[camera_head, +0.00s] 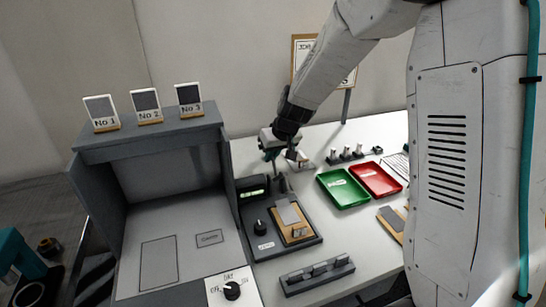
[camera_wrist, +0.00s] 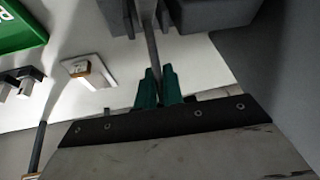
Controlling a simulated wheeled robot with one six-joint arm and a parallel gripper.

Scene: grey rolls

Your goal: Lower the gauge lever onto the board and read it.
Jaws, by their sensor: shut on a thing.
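The gauge (camera_head: 262,243) is a dark grey unit on the white table, with a lit green display (camera_head: 252,194) and a black knob (camera_head: 260,225). The board (camera_head: 300,236), tan with a grey patch, lies on its right part. My gripper (camera_head: 272,157) is above the back of the gauge. In the wrist view its teal fingertips (camera_wrist: 156,78) are shut on a thin dark rod, the gauge lever (camera_wrist: 151,45). The lever's far end is unclear, and it appears raised off the board. The display's digits are too small to read.
A green tray (camera_head: 343,203) and a red tray (camera_head: 376,192) lie right of the gauge. A grey booth (camera_head: 88,195) stands at left with several numbered samples on top. A grey block rack (camera_head: 318,287) lies in front; a dial plate (camera_head: 216,296) is nearby.

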